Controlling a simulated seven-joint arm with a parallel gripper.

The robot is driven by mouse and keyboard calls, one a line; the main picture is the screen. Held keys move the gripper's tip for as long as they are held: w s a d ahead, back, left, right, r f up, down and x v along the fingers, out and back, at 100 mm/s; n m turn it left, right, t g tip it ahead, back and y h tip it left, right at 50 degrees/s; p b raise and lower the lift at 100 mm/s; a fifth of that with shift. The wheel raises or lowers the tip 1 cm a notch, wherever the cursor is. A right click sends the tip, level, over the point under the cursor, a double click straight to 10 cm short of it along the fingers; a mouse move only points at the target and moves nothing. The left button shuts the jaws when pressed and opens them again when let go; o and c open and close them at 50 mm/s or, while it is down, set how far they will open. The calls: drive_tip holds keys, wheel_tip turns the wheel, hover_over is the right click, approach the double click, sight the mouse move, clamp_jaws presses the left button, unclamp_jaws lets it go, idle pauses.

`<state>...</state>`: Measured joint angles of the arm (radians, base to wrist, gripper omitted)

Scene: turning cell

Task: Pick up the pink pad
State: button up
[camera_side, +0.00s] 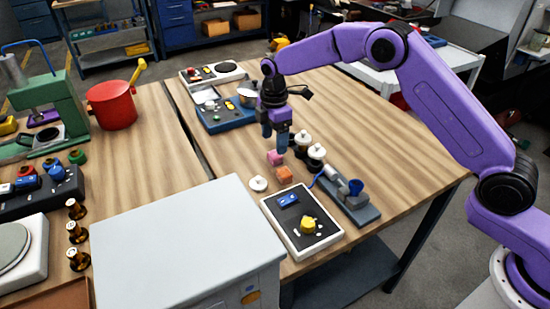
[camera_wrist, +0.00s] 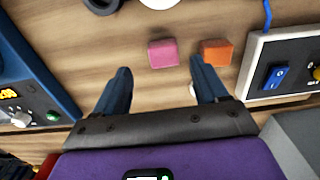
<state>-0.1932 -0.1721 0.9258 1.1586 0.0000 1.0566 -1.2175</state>
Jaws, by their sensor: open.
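The pink pad (camera_side: 275,157) is a small block lying on the wooden table (camera_side: 385,130) in the side view, just left of an orange block (camera_side: 285,175). In the wrist view the pink pad (camera_wrist: 163,53) lies flat beyond my fingertips, with the orange block (camera_wrist: 215,52) to its right and a gap between them. My gripper (camera_side: 274,147) points down above the table close to the pink pad. In the wrist view my gripper (camera_wrist: 160,72) has its two blue fingers spread wide with nothing between them. The pad lies ahead of the gap between the fingers, not gripped.
A control box with a blue switch (camera_wrist: 273,77) stands right of the blocks. A white round piece (camera_side: 258,183) lies near the pad. White-topped jars (camera_side: 316,152) stand to its right. A blue-based device (camera_side: 225,117) sits behind. A large grey box (camera_side: 185,240) fills the front.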

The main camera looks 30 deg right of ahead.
sight(275, 154)
drive_tip(key=shift+s+f, duration=0.15)
drive_tip(key=shift+f, duration=1.2)
drive_tip(key=shift+s+f, duration=0.1)
drive_tip(key=shift+f, duration=1.2)
drive_tip(key=shift+c, duration=0.3)
drive_tip(key=c, duration=1.1)
